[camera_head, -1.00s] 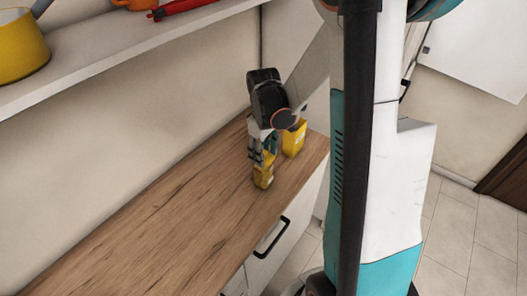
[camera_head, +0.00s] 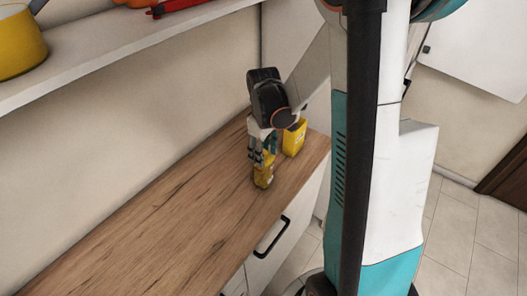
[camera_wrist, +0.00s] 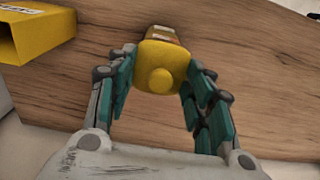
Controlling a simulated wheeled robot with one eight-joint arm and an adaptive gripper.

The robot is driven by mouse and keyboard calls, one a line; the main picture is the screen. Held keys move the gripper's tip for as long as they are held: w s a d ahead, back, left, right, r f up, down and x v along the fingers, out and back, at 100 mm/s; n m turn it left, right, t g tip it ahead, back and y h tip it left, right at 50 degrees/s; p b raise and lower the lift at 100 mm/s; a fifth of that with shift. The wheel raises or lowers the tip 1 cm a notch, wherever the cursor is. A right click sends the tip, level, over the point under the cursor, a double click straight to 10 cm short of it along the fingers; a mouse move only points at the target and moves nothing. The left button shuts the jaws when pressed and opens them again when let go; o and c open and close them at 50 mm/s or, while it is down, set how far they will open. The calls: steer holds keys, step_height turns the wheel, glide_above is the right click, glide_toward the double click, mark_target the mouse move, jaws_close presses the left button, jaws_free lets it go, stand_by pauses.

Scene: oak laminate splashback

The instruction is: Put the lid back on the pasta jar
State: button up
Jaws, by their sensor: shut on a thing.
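The yellow lid (camera_wrist: 161,79), with a round knob, is between the fingers of my gripper (camera_wrist: 162,62) in the wrist view. The fingers are shut on its sides. The pasta jar (camera_head: 263,179) stands upright on the wooden counter, directly under my gripper (camera_head: 262,157) in the head view. In the wrist view a strip of the jar's labelled side (camera_wrist: 162,34) shows past the lid. The lid lies over the jar's top, and most of the jar is hidden beneath it. I cannot tell whether the lid is fully seated.
A yellow box (camera_head: 295,138) stands close behind the jar to the right; it shows at upper left in the wrist view (camera_wrist: 42,32). The wooden counter (camera_head: 150,220) is clear to the left. A shelf (camera_head: 120,62) with pans runs along the wall above. The counter's front edge is near the jar.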

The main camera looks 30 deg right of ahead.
steer(key=o, duration=0.9)
steer(key=o, duration=0.5)
steer(key=shift+r, duration=0.2)
steer(key=shift+r+p, duration=2.4)
steer(key=shift+r, duration=0.95)
